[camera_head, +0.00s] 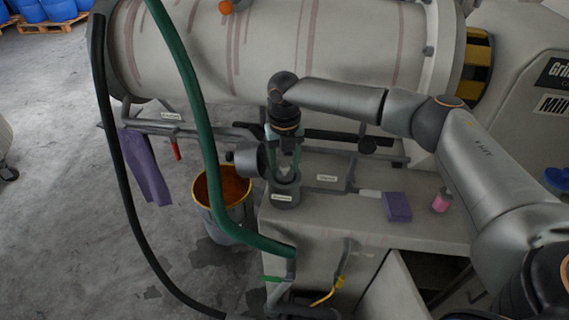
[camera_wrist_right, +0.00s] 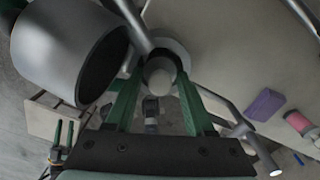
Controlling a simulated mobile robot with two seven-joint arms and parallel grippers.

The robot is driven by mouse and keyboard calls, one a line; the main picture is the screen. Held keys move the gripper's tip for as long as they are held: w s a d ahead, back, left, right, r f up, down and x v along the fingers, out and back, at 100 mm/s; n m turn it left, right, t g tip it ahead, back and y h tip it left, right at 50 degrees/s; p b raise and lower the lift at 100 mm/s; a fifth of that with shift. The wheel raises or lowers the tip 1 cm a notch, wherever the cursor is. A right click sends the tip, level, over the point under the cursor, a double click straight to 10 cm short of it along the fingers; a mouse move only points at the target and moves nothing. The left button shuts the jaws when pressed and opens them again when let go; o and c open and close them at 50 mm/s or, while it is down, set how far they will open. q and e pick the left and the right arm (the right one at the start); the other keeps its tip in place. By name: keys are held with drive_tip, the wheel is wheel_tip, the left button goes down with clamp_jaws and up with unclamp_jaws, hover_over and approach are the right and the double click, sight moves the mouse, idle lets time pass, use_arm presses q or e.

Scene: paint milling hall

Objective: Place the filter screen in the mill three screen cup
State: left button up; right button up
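My right gripper (camera_head: 285,174) points down just above the screen cup (camera_head: 285,198), a grey round cup with a label on the front edge of the bench. A small pale piece, which looks like the filter screen (camera_head: 284,170), sits between its green fingertips. In the right wrist view the pale round end of the filter screen (camera_wrist_right: 158,72) lies between the fingers (camera_wrist_right: 160,84), with the cup's grey ring (camera_wrist_right: 180,50) around and behind it. The fingers appear to touch its sides. I cannot tell whether its lower end is inside the cup. My left gripper is not in view.
A grey open cylinder (camera_head: 248,161) stands close left of the cup. A yellow-rimmed bucket (camera_head: 222,187) is on the floor. A green hose (camera_head: 205,130) hangs in front. A purple block (camera_head: 397,207) and a pink spool (camera_head: 441,201) lie on the bench (camera_head: 350,223) at right.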

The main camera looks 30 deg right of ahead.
drive_tip(key=shift+o, duration=0.4)
drive_tip(key=shift+r, duration=0.1)
wheel_tip(320, 180, up, 12)
idle(0.3)
